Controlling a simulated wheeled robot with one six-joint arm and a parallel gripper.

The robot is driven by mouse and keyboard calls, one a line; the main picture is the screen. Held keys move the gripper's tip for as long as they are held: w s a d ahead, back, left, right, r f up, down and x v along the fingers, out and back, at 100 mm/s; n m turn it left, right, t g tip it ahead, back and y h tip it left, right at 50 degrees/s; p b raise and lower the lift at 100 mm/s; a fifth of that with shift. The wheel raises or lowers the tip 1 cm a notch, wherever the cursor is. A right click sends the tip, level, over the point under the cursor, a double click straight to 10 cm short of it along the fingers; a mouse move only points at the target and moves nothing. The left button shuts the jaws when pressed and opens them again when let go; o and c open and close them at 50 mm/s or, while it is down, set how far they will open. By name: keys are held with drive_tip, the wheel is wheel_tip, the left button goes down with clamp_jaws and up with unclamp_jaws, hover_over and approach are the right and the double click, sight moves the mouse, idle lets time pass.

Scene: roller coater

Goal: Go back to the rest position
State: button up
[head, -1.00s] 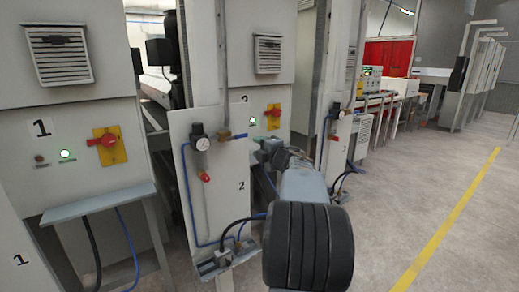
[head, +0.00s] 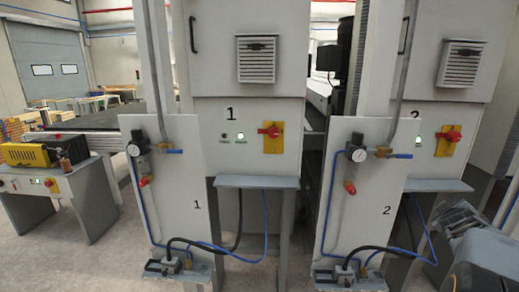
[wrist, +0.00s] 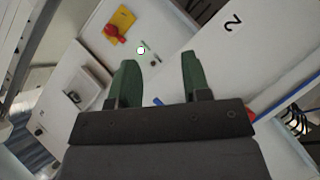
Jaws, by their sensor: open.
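My gripper (wrist: 159,66) shows in the wrist view with two green fingers spread apart and nothing between them. Beyond the fingers are a white panel marked 2 (wrist: 232,22), a red switch on a yellow plate (wrist: 118,26) and a lit lamp (wrist: 141,50). The fingers look apart from these surfaces, though the exact distance is hard to tell. In the head view, part of my arm (head: 480,240) is at the lower right edge, beside the machine 2 panel. The fingertips cannot be made out there.
A table with a yellow device (head: 40,152) stands left. Some floor is clear at lower left.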

drive_tip(key=s+a+f+m+g+y+p, duration=0.1)
drive_tip(key=s+a+g+y+p, duration=0.1)
drive_tip(key=a, duration=1.1)
drive_tip(key=s+a+f+m+g+y+p, duration=0.1)
drive_tip(key=s+a+y, duration=0.3)
drive_tip(key=a, duration=0.9)
drive_tip(key=s+a+f+g+y+p, duration=0.2)
drive_tip(key=s+a, duration=0.5)
drive_tip(key=a, duration=0.7)
drive_tip(key=shift+f+m+g+y+p, duration=0.45)
drive_tip(key=shift+g+y, duration=0.25)
drive_tip(key=shift+y, duration=0.1)
